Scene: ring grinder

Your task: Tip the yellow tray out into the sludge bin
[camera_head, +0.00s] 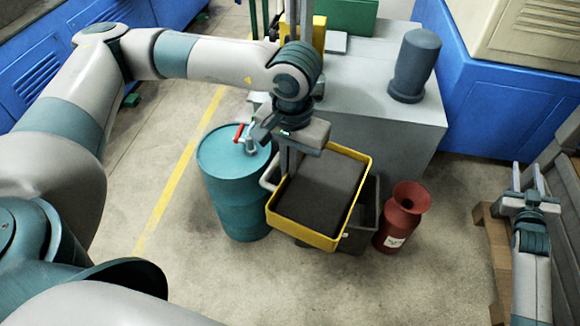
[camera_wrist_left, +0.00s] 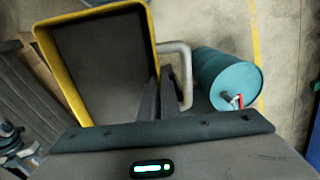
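The yellow tray (camera_head: 362,190) is in the middle of the head view, with a dark grey surface inside. I cannot tell whether that is its load or its floor. In the left wrist view the tray (camera_wrist_left: 45,62) has a pale handle (camera_wrist_left: 187,72) on its right side. My left gripper (camera_head: 289,170) is at the tray's left side, its close-set fingers (camera_wrist_left: 160,95) astride the wall beside the handle, apparently shut on it. A dark grey bin (camera_head: 371,205), which looks like the sludge bin, is partly hidden below the tray. My right gripper (camera_head: 528,185) is open and empty at far right.
A teal drum (camera_head: 235,195) stands close left of the tray, with a red-handled fitting on top. A red can (camera_head: 402,217) stands right of the bin. A grey cabinet (camera_head: 390,125) is behind. A wooden pallet (camera_head: 497,255) is at right. Floor in front is clear.

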